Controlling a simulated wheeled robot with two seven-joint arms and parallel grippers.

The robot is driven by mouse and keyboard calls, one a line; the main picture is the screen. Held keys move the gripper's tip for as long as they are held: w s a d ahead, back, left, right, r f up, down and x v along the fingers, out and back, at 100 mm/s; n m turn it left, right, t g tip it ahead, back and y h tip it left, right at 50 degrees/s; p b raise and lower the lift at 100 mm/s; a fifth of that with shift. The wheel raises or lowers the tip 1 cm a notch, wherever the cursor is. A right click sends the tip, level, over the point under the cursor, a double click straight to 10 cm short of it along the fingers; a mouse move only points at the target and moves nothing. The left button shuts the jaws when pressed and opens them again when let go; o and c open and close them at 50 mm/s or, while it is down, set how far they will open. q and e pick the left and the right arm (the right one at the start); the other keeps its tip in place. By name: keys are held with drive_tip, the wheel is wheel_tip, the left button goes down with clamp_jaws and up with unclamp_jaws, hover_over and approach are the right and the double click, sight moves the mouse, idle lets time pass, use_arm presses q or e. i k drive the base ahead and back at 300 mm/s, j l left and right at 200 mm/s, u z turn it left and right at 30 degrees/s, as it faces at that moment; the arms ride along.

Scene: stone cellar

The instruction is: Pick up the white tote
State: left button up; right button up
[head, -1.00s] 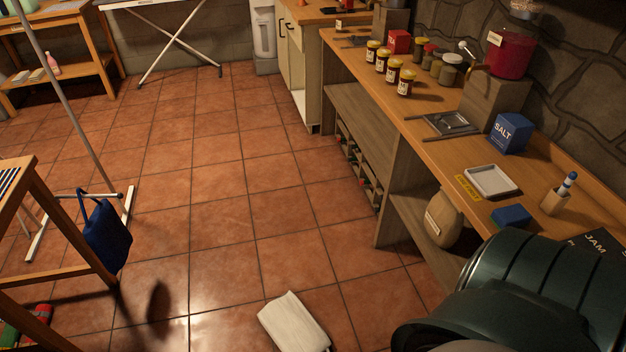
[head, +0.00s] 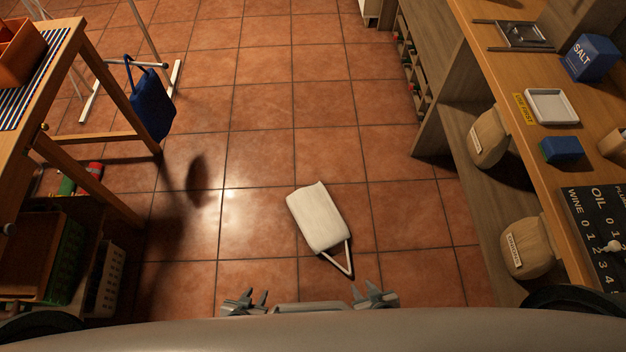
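The white tote (head: 319,217) lies flat on the tiled floor in the middle of the head view. Its handle loop (head: 348,268) is spread on the floor at its lower right end, towards me. My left gripper (head: 254,297) is at the bottom edge, left of the tote, with its fingers apart and empty. My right gripper (head: 366,291) is at the bottom edge, just below the handle loop in the picture, with its fingers apart and empty. Neither gripper appears to touch the tote.
A wooden counter (head: 483,62) with lower shelves holding sacks (head: 488,138) runs along the right. A wooden table (head: 55,75) stands at the left, with a blue bag (head: 152,103) hanging beside it. Crates (head: 68,250) sit low at the left. Floor around the tote is clear.

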sight(317, 216)
drive_tip(key=i+j+z, duration=0.1)
drive_tip(key=z, duration=1.8)
drive_tip(key=j+z, duration=0.45)
drive_tip(key=k+j+z, duration=0.1)
drive_tip(key=z, duration=0.3)
drive_tip(key=k+j+z, duration=0.2)
drive_tip(key=j+z, duration=0.25)
drive_tip(key=k+j+z, duration=0.35)
drive_tip(key=k+j, duration=0.55)
drive_tip(key=j, duration=0.15)
